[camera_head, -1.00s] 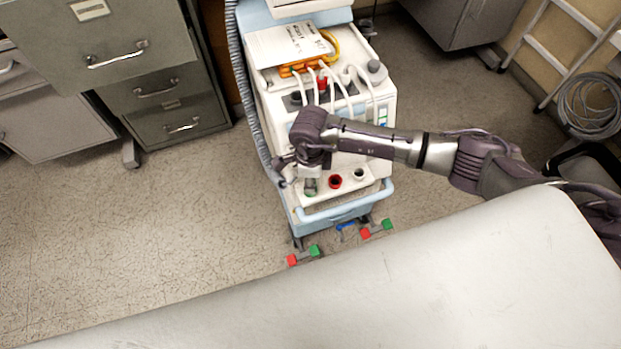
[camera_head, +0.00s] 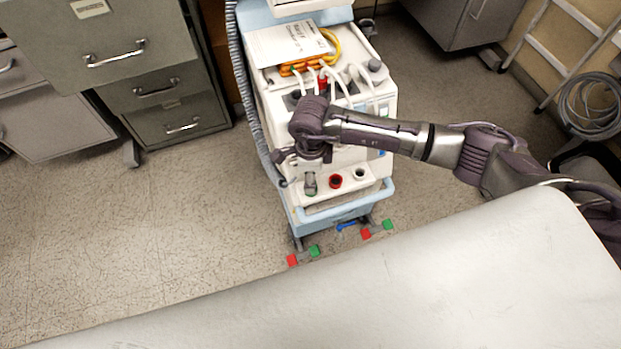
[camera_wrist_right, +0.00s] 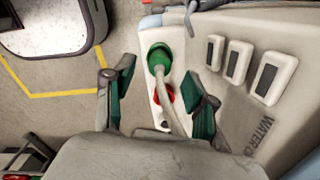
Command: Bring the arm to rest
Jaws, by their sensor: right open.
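My right arm reaches in from the right in the head view, and its gripper (camera_head: 300,160) hangs over the front of a white and pale blue medical cart (camera_head: 350,215). In the right wrist view the gripper (camera_wrist_right: 160,100) is open, with its two dark green finger pads apart. A green round fitting with a pale tube (camera_wrist_right: 160,57) shows beyond and between the fingers, and nothing is visibly held. The fitting also shows in the head view as a grey and green plug (camera_head: 310,184), just below the gripper. My left gripper is out of view.
White tubes and a paper booklet (camera_head: 290,42) are on the cart top. Filing cabinets (camera_head: 155,85) stand left. A pale padded surface (camera_head: 400,290) fills the foreground. Open floor lies left.

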